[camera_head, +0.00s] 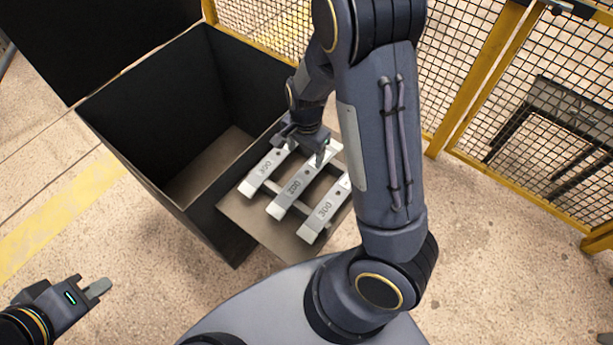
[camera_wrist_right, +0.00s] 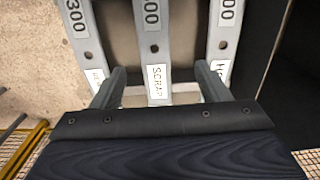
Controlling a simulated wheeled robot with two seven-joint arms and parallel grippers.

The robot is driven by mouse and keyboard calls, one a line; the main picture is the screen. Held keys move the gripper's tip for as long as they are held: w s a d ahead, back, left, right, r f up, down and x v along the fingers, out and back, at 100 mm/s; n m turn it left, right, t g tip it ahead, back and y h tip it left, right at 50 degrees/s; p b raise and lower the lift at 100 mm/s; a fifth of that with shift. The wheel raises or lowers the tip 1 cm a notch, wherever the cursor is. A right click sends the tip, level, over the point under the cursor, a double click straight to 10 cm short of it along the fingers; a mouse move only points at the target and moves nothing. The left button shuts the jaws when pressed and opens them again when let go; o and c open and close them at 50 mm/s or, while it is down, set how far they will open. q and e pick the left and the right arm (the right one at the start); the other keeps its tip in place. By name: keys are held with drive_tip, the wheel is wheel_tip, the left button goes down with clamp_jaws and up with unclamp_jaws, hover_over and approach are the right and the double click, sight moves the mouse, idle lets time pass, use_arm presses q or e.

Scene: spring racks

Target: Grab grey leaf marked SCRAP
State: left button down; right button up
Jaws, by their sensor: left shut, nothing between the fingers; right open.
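The grey leaf marked SCRAP (camera_wrist_right: 155,45) is the middle one of three flat bars in the right wrist view, its white SCRAP label near the gripper end. In the head view the middle leaf (camera_head: 287,198) lies on the rack, its label end hidden by my gripper. My right gripper (camera_wrist_right: 160,68) is open, with one finger on each side of the SCRAP leaf; whether they touch it I cannot tell. It also shows in the head view (camera_head: 306,150). My left gripper (camera_head: 98,289) is shut and empty at lower left, away from the rack.
Leaves lie on either side, one to the left (camera_head: 261,172) and one to the right (camera_head: 322,212). They rest on crossbars over a brown tray (camera_head: 240,213). A deep black open bin (camera_head: 135,125) stands left of it. Yellow-framed mesh fencing (camera_head: 480,65) runs behind.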

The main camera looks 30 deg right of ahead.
sight(308, 171)
drive_tip(key=f, duration=0.7)
drive_tip(key=shift+s+d+f, duration=0.3)
drive_tip(key=shift+d, duration=0.1)
drive_tip(key=shift+f, duration=0.5)
drive_tip(key=shift+w+r, duration=0.1)
clamp_jaws()
